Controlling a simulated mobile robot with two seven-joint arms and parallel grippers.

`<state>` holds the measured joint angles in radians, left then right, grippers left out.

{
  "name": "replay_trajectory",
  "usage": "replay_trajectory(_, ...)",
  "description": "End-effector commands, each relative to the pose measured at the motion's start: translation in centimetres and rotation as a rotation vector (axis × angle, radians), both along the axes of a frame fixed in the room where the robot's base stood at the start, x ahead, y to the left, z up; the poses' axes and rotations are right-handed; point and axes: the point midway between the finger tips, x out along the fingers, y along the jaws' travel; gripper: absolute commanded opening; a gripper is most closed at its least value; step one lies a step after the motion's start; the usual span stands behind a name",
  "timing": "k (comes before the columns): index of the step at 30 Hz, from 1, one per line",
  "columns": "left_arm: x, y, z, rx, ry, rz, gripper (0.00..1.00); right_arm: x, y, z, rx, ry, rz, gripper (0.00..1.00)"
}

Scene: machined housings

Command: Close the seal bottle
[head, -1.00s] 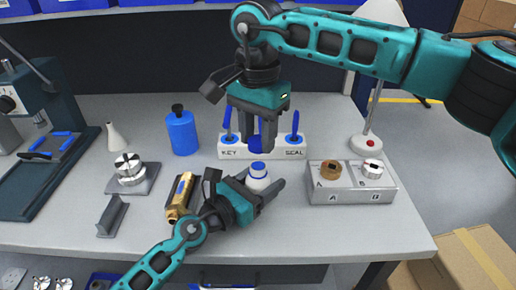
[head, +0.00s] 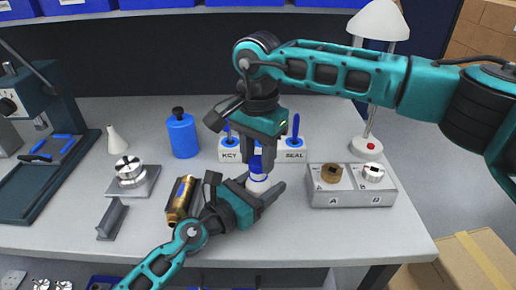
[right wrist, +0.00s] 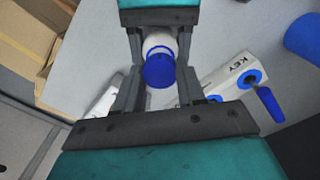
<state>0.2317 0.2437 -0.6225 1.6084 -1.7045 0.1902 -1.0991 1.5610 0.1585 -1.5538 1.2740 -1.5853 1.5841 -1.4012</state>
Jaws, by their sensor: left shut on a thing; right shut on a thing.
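The seal bottle (head: 257,185) is white and stands upright on the bench; it also shows in the right wrist view (right wrist: 161,42). My left gripper (head: 259,189) is shut around its body, one finger on each side. My right gripper (head: 259,158) points straight down above it, shut on the blue cap (head: 256,167). The cap sits at the bottle's mouth, in line with it; in the right wrist view the cap (right wrist: 159,70) lies between the fingers and covers the mouth. I cannot tell whether it is threaded on.
A white KEY and SEAL rack (head: 294,156) with blue-handled tools stands just behind. A grey A/B block (head: 352,198) is to the right. A brass part (head: 180,199), a blue bottle (head: 183,137) and a metal fixture (head: 130,178) are to the left. The front right bench is clear.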

Motion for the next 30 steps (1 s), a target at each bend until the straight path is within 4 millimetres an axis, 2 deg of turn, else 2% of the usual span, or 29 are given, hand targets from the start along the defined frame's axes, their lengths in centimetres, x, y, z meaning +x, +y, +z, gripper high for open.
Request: replay_trajectory(30, -0.01, -0.01, -0.03, 0.001, 0.001, 0.0, 0.06, 0.04, -0.01, -1.12, 0.001, -0.002, 0.0, 0.11)
